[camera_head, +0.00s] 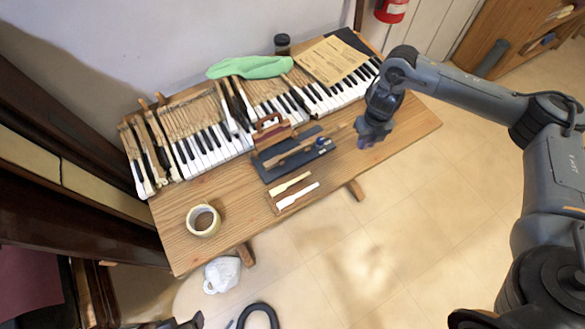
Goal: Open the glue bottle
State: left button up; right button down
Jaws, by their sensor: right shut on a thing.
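My right gripper (370,138) reaches in from the right and points down over the right part of the wooden table. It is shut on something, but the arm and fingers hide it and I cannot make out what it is. I cannot clearly identify the glue bottle. A small blue item (320,142) lies at the right end of a dark tray (270,174), left of my right gripper. A dark jar (282,44) stands behind the keys at the back. My left gripper does not show clearly.
Piano keyboard sections (215,147) fill the back of the table (400,140). A green cloth (250,67) and a paper sheet (330,60) lie over them. White-topped key pieces (297,196) lie at the front edge. The table's right end is bare.

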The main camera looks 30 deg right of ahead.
jog(key=shift+s, duration=0.1)
jog(key=shift+a+f, duration=0.25)
jog(key=shift+a, duration=0.05)
jog(key=b, duration=0.2)
send_over(324, 165)
notch_tip(324, 165, down, 6)
jog(key=shift+f, duration=0.15)
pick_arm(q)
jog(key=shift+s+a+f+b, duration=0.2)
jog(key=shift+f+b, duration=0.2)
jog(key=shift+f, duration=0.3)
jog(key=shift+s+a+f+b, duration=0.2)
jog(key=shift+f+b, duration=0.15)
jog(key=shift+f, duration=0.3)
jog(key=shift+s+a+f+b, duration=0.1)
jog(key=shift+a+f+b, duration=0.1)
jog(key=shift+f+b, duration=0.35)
pick_arm(e)
jog(key=shift+a+f, duration=0.1)
jog(key=shift+f, duration=1.9)
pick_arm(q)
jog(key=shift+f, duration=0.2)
pick_arm(e)
jog(key=shift+f, duration=0.2)
jog(key=c, duration=1)
grip_release()
jog(key=shift+r, duration=0.1)
